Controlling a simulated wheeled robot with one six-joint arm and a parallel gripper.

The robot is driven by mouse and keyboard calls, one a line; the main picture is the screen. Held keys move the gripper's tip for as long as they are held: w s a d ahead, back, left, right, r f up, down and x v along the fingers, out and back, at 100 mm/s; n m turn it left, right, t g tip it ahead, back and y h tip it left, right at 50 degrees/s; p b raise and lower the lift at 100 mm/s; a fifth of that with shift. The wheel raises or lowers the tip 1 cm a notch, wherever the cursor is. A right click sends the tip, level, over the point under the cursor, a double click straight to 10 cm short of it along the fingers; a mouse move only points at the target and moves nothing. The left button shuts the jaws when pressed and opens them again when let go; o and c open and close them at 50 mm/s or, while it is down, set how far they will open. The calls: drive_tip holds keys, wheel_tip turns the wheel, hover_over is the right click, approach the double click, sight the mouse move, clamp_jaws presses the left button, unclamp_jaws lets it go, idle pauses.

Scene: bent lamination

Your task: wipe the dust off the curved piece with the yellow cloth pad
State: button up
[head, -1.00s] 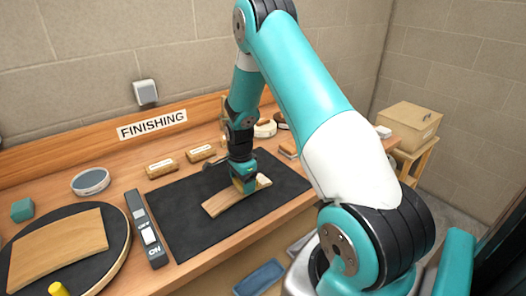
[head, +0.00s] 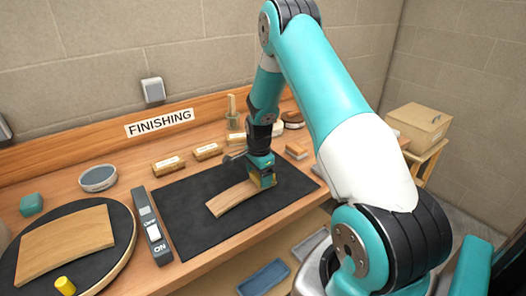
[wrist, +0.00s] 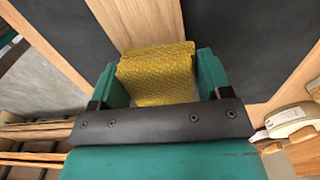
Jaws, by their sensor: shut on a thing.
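The pad seems to rest on the wood, but the contact is hidden. I cannot make out any dust on the piece.
A round black turntable (head: 108,262) with another wooden panel (head: 65,242) and a yellow knob (head: 65,285) stands at left. A switch box (head: 152,232) lies by the mat. Wooden blocks (head: 168,165) and a grey dish (head: 98,178) stand behind. The mat's left part is clear.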

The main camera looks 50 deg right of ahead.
drive_tip(key=shift+a, duration=0.4)
drive_tip(key=shift+s+d+f, duration=0.15)
drive_tip(key=shift+d, duration=1.4)
wheel_tip(320, 180, up, 3)
drive_tip(key=shift+r+p, duration=0.2)
drive_tip(key=shift+p, duration=0.5)
drive_tip(key=shift+s+r, duration=0.1)
drive_tip(key=shift+r, duration=0.2)
drive_tip(key=shift+r+p, duration=0.35)
drive_tip(key=shift+p, duration=0.2)
drive_tip(key=shift+r+p, duration=1.3)
drive_tip(key=shift+r, duration=0.65)
